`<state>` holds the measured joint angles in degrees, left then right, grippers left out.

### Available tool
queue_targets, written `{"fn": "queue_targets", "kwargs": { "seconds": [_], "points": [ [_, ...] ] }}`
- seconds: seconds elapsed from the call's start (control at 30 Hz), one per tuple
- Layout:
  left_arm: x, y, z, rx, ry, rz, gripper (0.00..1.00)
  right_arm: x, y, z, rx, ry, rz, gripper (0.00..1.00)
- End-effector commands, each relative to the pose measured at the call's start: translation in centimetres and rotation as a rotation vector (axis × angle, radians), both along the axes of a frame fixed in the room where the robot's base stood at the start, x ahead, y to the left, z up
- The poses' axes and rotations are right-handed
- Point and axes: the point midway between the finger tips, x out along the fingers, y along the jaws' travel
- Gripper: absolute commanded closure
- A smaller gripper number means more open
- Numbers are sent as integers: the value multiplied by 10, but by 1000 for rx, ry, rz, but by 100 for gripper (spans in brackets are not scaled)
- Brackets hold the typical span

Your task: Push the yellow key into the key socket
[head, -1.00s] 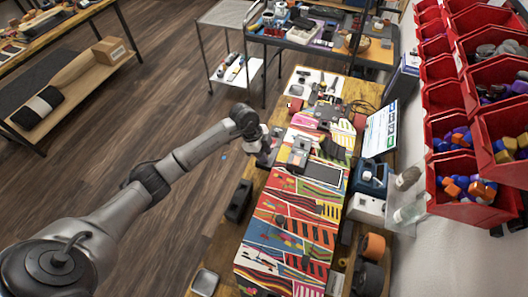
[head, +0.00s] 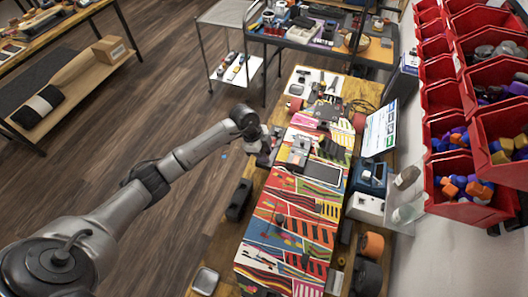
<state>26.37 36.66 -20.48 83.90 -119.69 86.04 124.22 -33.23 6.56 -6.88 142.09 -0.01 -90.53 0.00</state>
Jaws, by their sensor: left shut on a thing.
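My left gripper (head: 269,152) is at the left edge of the workbench, beside the dark device with a screen (head: 322,173) on the colourful board (head: 290,225). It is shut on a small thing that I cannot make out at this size. I cannot pick out a yellow key or a key socket with certainty. A grey block-like part (head: 299,150) stands just right of the gripper, at the upper end of the dark device. My right gripper is not in view.
A blue-grey device (head: 369,178) and a tilted display (head: 380,128) stand along the bench's right side. Red bins (head: 462,182) hang on the wall at right. A black block (head: 238,200) lies on the bench's left edge.

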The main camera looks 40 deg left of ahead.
Motion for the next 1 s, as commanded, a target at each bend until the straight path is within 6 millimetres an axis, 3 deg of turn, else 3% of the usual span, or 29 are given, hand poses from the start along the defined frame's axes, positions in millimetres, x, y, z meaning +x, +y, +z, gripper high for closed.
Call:
{"fn": "queue_targets", "kwargs": {
  "seconds": [1.0],
  "points": [
    [0, 0, -8, 0, 2, 1, 100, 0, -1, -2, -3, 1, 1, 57]
  ]
}}
